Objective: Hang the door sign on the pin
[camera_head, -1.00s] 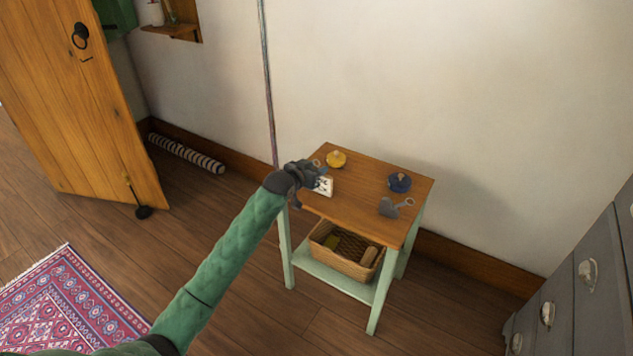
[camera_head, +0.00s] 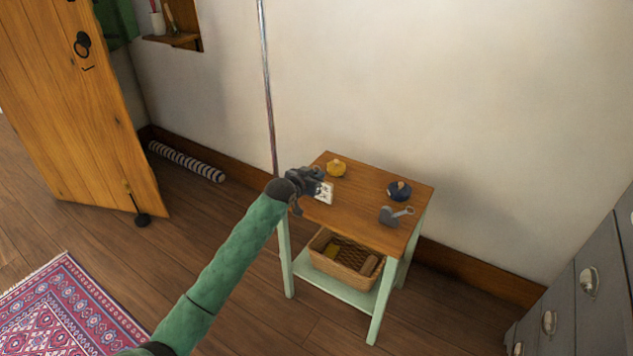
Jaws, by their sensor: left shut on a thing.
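My left gripper (camera_head: 311,181) is at the left edge of the small table, shut on the door sign. The door sign (camera_head: 325,193) is a small white plate with dark markings, at the fingertips over the table's left part. I cannot tell whether it still touches the tabletop. The wooden door (camera_head: 75,110) stands open at the left. A small dark piece (camera_head: 88,69), which may be the pin, is on it under the black ring handle (camera_head: 82,43). My right gripper is out of view.
A striped roll (camera_head: 187,161) lies by the wall. Bare floor separates table and door.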

